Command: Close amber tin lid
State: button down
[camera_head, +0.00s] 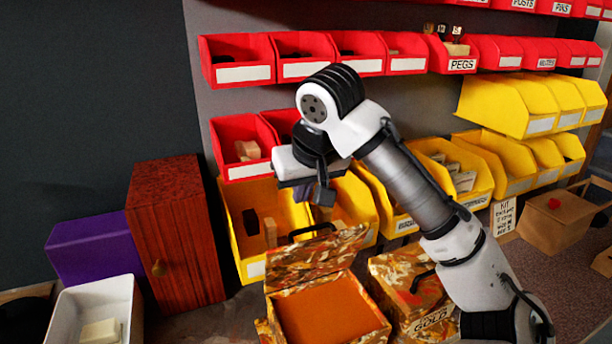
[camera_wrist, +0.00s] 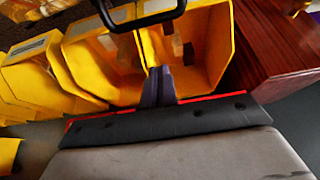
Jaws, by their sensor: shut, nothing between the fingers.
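An open tin (camera_head: 330,312) with a marbled amber-brown pattern and a plain orange inside stands at the lower middle of the head view. Its name label does not show. Its lid (camera_head: 318,261) stands raised at the back edge, with a black handle (camera_head: 313,229) on top. The handle also crosses the top of the wrist view (camera_wrist: 141,21). My gripper (camera_head: 322,196) is shut and empty, above and behind the raised lid, in front of the yellow bins. Its fingertips (camera_wrist: 158,73) appear together in the wrist view, apart from the handle.
A similar tin labelled GOLD (camera_head: 410,297) stands just right, under my arm, with its lid down. A wooden cabinet (camera_head: 175,232), purple box (camera_head: 92,244) and white tray (camera_head: 68,312) stand left. Yellow bins (camera_head: 252,236) and red bins (camera_head: 238,60) line the back.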

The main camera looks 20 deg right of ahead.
aim_at(302, 219)
jog(key=x, duration=0.3)
jog(key=shift+w+f, duration=0.1)
jog(key=shift+f, duration=0.2)
jog(key=s, duration=0.2)
jog(key=shift+s+d+p, duration=0.15)
jog(key=shift+s+p, duration=0.15)
jog(key=shift+s+f, duration=0.15)
jog(key=shift+s, duration=0.5)
